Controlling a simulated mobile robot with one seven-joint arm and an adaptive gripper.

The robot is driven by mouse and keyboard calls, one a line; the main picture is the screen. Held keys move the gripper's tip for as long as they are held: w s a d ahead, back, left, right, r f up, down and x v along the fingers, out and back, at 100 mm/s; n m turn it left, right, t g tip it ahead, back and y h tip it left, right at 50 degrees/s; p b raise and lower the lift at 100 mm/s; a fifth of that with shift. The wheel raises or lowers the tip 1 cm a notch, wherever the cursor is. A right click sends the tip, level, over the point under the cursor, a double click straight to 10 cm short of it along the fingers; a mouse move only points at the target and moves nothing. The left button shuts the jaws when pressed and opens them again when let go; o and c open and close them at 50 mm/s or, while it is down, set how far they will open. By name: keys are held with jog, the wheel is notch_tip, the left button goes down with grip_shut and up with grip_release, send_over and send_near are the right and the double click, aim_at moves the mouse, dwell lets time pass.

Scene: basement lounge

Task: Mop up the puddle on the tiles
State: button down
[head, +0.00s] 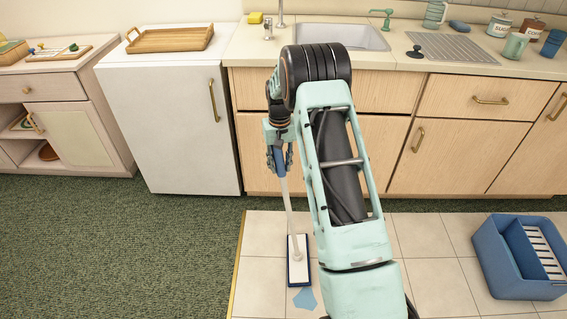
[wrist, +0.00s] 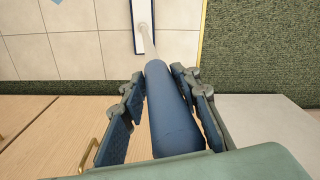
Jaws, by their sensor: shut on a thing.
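My gripper (head: 279,158) is shut on the blue grip of the mop. In the wrist view, its two fingers (wrist: 160,80) lie on either side of the blue mop handle (wrist: 172,115). The pale shaft runs down to the flat mop head (head: 298,262), white with a dark blue rim, on the tiles; it also shows in the wrist view (wrist: 143,28). The light blue puddle (head: 305,299) lies just in front of the mop head's near edge. My arm stands right beside it in the head view and may hide part of it.
A blue bucket (head: 492,262) with a white slatted insert stands on the tiles at right. Wooden cabinets (head: 455,150) and a white fridge (head: 170,125) line the back. Green carpet (head: 110,250) lies left of the tiles (head: 262,235), past a yellow edge strip.

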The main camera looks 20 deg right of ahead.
jog(key=s+a, duration=0.3)
jog(key=s, duration=0.6)
jog(key=s+a, duration=0.3)
jog(key=s, duration=0.5)
jog(key=s+d, duration=0.7)
jog(key=d, duration=1.4)
jog(key=s+d, duration=0.7)
jog(key=d, duration=1.4)
jog(key=s+d, duration=0.7)
jog(key=d, duration=1.4)
jog(key=shift+r+p, duration=1.25)
jog(key=shift+r, duration=1.15)
